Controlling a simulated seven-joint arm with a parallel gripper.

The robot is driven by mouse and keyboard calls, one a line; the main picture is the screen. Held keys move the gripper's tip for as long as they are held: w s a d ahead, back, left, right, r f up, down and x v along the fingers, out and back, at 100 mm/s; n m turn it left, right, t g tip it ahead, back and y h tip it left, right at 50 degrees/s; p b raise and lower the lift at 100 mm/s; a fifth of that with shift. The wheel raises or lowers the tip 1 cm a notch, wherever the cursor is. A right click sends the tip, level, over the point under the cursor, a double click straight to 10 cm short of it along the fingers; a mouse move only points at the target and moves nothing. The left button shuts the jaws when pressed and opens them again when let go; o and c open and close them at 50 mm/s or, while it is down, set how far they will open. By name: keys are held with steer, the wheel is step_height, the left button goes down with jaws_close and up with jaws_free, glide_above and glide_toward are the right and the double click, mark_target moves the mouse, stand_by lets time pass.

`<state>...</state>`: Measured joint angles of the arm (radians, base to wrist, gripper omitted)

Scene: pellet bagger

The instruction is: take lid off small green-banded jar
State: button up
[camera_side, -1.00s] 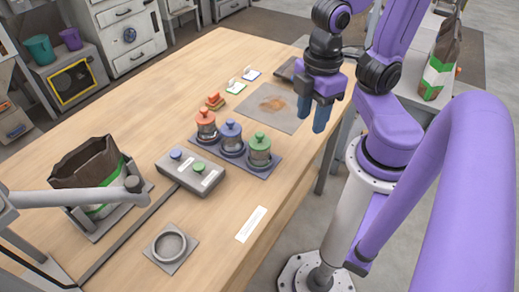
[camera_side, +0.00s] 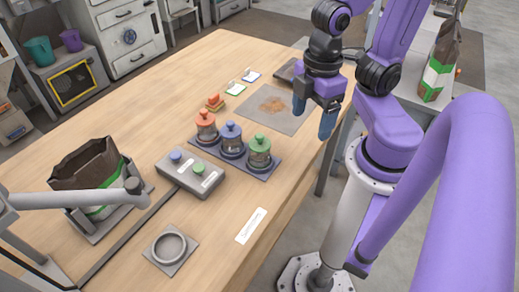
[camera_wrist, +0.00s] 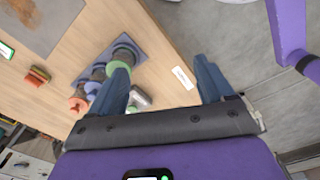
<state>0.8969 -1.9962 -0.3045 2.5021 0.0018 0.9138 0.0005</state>
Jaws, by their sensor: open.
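The small jar with the green lid (camera_side: 259,143) stands upright at the right end of a row of three, on a dark tray (camera_side: 262,174). Its lid is on, with a round knob on top. In the wrist view the green lid (camera_wrist: 116,67) shows at the left, partly hidden by my left finger. My gripper (camera_side: 313,112) is open and empty, raised to the right of the jars and apart from them. In the wrist view its two blue fingers (camera_wrist: 162,82) are spread, with table and floor between them.
Jars with a blue lid (camera_side: 231,130) and an orange lid (camera_side: 206,121) stand close beside the green one. A grey box with two knobs (camera_side: 190,172), a ring on a plate (camera_side: 170,247) and a stained mat (camera_side: 272,106) lie around. The front table edge is near.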

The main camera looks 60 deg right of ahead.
stand_by(0.3)
step_height(320, 180, up, 6)
steer(key=m, duration=2.2)
glide_above(260, 135)
steer(key=f, duration=1.2)
steer(key=shift+s+a, duration=0.1)
steer(key=shift+a, duration=0.2)
steer(key=shift+d+f, duration=0.15)
steer(key=shift+f, duration=0.75)
steer(key=shift+d+f, duration=0.15)
steer(key=shift+f, duration=1.65)
